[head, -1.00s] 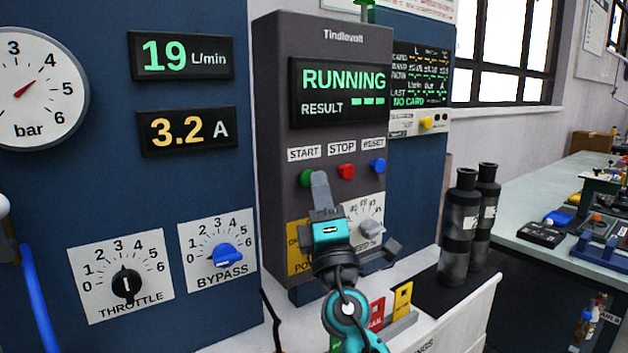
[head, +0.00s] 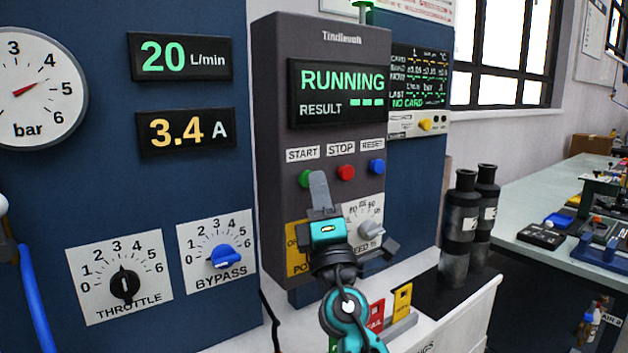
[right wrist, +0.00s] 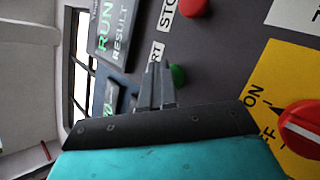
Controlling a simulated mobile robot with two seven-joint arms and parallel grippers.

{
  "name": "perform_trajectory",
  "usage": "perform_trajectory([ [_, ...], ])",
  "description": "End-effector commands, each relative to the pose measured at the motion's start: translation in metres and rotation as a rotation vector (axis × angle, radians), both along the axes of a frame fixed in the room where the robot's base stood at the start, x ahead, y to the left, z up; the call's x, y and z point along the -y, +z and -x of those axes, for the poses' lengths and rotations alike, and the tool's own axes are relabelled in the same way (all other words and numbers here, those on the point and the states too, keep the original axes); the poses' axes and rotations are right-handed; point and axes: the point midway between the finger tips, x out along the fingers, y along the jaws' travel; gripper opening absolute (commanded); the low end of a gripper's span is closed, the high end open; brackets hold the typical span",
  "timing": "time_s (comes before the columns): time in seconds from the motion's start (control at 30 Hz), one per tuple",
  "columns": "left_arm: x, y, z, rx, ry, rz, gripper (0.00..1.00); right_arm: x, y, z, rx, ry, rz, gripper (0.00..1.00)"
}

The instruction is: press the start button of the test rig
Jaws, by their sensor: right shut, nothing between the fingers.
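The test rig's grey control box (head: 268,120) stands in the middle of the head view. Its screen (head: 338,92) reads RUNNING, with dashes after RESULT. The green start button (head: 304,178) sits under the START label, partly hidden by my right gripper (head: 318,176). That gripper is shut and empty, its fingertips just beside the button's right edge. In the right wrist view the green start button (right wrist: 178,74) shows beside the shut fingers (right wrist: 155,72); I cannot tell whether they touch. My left gripper is not in view.
The red stop button (head: 345,172) and blue reset button (head: 377,166) are right of start. A power switch plate and a speed dial (head: 370,230) lie below. The throttle (head: 124,284) and bypass (head: 224,256) knobs are at left. Dark cylinders (head: 462,215) stand at right.

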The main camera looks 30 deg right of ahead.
Motion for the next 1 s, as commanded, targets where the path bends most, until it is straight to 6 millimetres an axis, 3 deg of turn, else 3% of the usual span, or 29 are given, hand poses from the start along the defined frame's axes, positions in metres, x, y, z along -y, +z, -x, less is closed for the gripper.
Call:
perform_trajectory([
  [0.53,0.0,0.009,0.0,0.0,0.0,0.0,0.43,0.003,-0.001,0.052,-0.001,0.003,0.001,0.0],
  [1.0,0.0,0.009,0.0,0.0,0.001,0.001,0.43,0.004,-0.001,0.058,-0.001,0.001,0.001,0.0],
])
